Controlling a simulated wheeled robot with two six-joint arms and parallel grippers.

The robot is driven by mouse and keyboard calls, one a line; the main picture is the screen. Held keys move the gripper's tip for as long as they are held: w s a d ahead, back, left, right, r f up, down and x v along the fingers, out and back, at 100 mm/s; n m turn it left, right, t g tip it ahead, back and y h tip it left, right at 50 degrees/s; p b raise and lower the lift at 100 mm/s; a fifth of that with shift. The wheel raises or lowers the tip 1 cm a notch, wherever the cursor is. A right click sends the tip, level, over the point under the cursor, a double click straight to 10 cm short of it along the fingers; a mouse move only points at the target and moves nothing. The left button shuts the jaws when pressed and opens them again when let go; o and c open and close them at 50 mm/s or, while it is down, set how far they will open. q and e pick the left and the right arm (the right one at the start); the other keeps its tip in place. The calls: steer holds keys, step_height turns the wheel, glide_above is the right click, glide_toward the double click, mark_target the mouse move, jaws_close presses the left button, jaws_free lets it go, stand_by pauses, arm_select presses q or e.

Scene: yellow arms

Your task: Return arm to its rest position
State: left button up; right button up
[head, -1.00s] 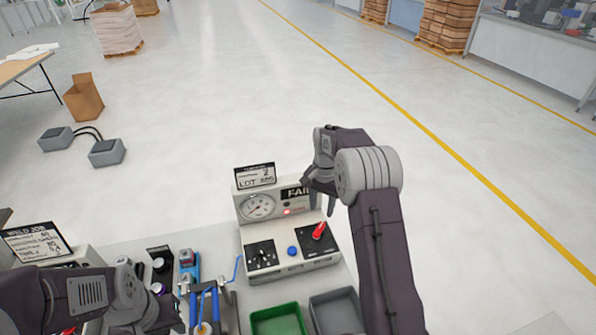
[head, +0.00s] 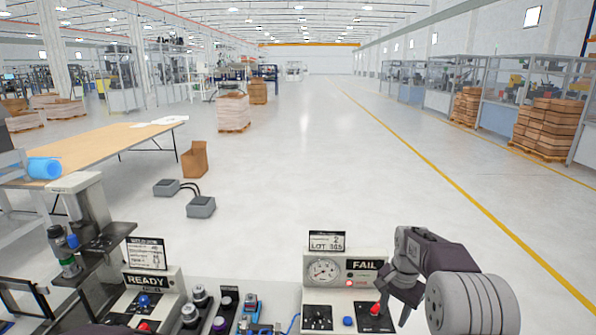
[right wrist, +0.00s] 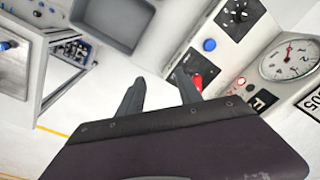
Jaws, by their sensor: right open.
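My right arm reaches in from the lower right of the head view. Its gripper (head: 391,312) is open and empty, pointing down at the right side of the grey test box (head: 322,294). The red lever (head: 376,309) shows beside the fingers. In the right wrist view my open fingers (right wrist: 160,80) point up the picture, with the red lever (right wrist: 198,82) just beyond the right finger; I cannot tell whether they touch. The box's display reads FAIL, with a lit red lamp. Only a dark strip of my left arm shows at the bottom left; its gripper is out of view.
A READY box (head: 146,281) stands at the left, with a dark stand (head: 90,240) beside it. Several small parts stand between the boxes. A grey tray (right wrist: 112,20) shows in the right wrist view. Open floor lies beyond.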

steer(key=s+a+n+b, duration=0.25)
steer(key=s+a, duration=0.35)
steer(key=s, duration=0.6)
arm_select(q)
steer(key=shift+w+f+p, duration=0.25)
steer(key=shift+f+p, duration=0.15)
steer(key=shift+f, duration=0.6)
arm_select(e)
steer(key=s+a+f+n, duration=0.1)
steer(key=s+f+n, duration=0.5)
steer(key=s, duration=0.4)
steer(key=shift+s+a+f+n, duration=0.15)
steer(key=shift+s+a+n, duration=0.05)
steer(key=shift+s+n, duration=0.15)
arm_select(q)
steer(key=shift+s, duration=0.1)
arm_select(e)
steer(key=shift+s, duration=0.1)
